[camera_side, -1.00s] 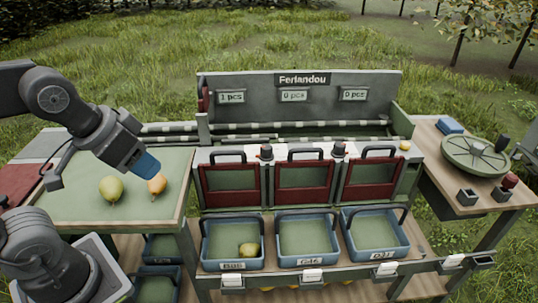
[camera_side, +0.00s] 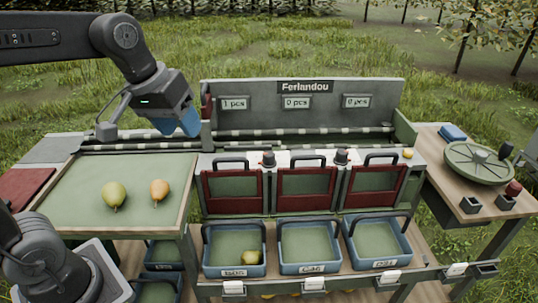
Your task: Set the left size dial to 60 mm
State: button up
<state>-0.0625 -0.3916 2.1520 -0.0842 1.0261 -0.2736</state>
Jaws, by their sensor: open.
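The left size dial (camera_side: 268,158) is a small dark knob on a pale strip above the sorting gates, between the left and middle gates. Its setting is too small to read. A similar right dial (camera_side: 341,156) stands between the middle and right gates. My gripper (camera_side: 188,126), with blue fingers, hangs to the left of the left dial, near the left end of the rollers. It is open, apart from the dial, and nothing shows between its fingers.
Two pears, one green (camera_side: 114,196) and one orange-yellow (camera_side: 159,190), lie on the left tray table. Red-framed gates with upright handles (camera_side: 306,186) stand close to the dials. One pear (camera_side: 251,257) lies in the left blue crate (camera_side: 216,269). The display board (camera_side: 297,102) rises behind.

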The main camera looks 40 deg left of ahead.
jog(key=w+a+n+g+h, duration=0.15)
jog(key=w+n, duration=0.35)
jog(key=w, duration=0.6)
jog(key=n+g+h, duration=0.3)
jog(key=n, duration=0.6)
send_over(268, 153)
jog(key=a, duration=0.5)
notch_tip(268, 153, down, 12)
jog(key=shift+y, duration=0.25)
jog(key=x, duration=1.3)
jog(key=shift+w+d+f, duration=0.1)
jog(key=shift+w+d, duration=0.05)
jog(key=c, duration=0.7)
